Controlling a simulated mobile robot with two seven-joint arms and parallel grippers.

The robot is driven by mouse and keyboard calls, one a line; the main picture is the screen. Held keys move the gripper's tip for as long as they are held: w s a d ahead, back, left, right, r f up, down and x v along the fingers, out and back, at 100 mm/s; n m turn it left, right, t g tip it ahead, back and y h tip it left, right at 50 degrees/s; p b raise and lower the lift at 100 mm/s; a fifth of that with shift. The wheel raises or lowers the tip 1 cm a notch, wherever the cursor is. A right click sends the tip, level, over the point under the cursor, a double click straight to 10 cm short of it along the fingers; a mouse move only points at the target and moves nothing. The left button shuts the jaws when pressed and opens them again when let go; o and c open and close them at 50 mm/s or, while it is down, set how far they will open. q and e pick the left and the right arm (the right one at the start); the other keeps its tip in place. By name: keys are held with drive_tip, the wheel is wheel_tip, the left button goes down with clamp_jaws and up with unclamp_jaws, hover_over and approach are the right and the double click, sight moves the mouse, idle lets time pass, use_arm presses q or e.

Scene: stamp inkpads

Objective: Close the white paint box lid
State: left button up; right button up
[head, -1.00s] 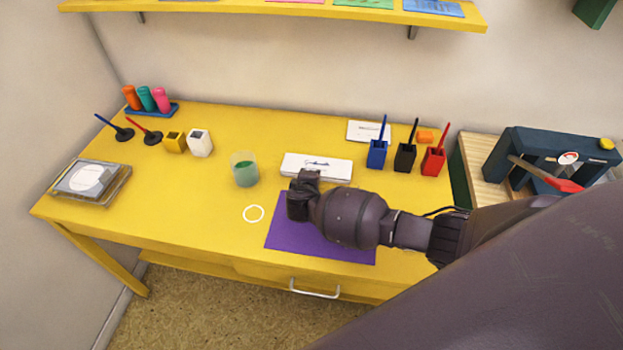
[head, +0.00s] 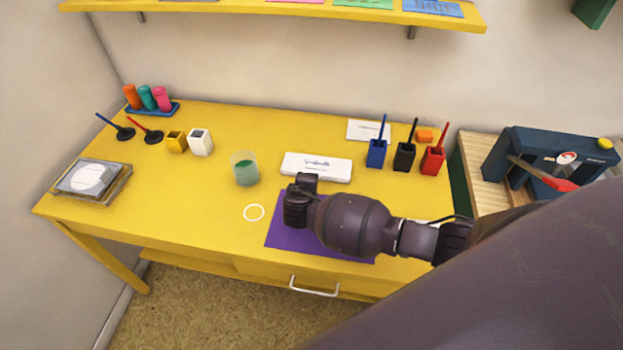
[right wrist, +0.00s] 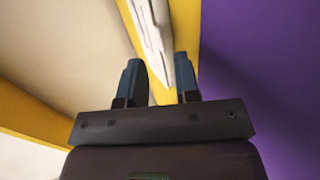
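The white paint box (head: 316,166) lies on the yellow table just behind the purple mat. Nothing is clearly gripped. My left gripper is not in view.
A glass with green liquid (head: 245,170) stands left of the box. Blue, black and red pots (head: 404,157) with brushes stand to the right. A white card (head: 360,130) lies behind.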

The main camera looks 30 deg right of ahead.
drive_tip(key=v, duration=0.7)
drive_tip(key=shift+s+a+r+p, duration=0.1)
drive_tip(key=shift+s+p, duration=0.1)
drive_tip(key=shift+p, duration=0.2)
